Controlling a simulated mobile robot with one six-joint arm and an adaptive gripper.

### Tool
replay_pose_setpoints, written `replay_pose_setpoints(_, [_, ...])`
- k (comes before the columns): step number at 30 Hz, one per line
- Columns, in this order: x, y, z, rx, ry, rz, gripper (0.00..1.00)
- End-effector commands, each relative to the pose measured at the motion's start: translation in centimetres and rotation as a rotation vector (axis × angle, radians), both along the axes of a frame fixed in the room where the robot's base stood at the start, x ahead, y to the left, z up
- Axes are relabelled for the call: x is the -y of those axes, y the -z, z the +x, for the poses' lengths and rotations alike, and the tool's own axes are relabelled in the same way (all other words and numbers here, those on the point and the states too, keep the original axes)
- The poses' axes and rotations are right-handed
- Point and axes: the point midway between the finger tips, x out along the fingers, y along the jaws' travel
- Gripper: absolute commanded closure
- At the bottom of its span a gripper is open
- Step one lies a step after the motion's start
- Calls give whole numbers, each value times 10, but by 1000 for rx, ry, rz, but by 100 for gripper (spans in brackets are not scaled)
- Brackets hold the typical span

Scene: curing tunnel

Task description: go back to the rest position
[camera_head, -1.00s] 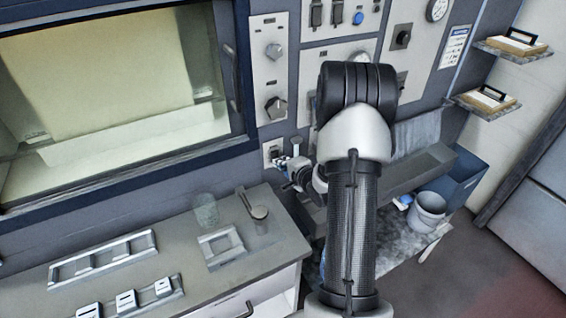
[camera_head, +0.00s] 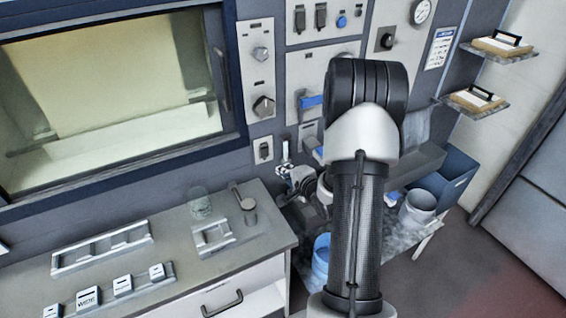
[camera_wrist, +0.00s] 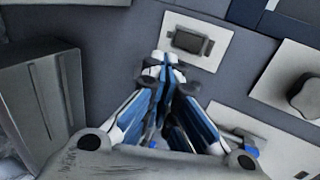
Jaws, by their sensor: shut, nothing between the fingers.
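My gripper (camera_head: 287,168) is small in the head view, just left of my arm and in front of the grey wall panel. It is close below a small switch plate (camera_head: 263,149). In the wrist view my gripper (camera_wrist: 167,62) has its blue and white fingers drawn together at the tips, with nothing held. There the tips point towards a white plate with a dark rocker switch (camera_wrist: 193,42). A gap to the wall cannot be judged. My arm hides part of the panel and the trough behind it.
A bench with drawers (camera_head: 262,258) stands at the lower left, holding a glass (camera_head: 199,203), frames and small labelled blocks. A windowed chamber (camera_head: 110,95) is above it. A blue bucket (camera_head: 321,262), grey bucket (camera_head: 418,207) and blue bin (camera_head: 458,172) are low right. Open floor lies at the right.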

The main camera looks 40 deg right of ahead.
Motion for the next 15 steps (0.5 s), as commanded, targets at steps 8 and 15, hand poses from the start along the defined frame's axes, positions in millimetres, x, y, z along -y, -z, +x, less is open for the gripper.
replay_pose_setpoints(8, [-12, -8, -48, -3, -1, 2, 100])
replay_pose_setpoints(15, [-16, -9, -59, -2, -4, 1, 100])
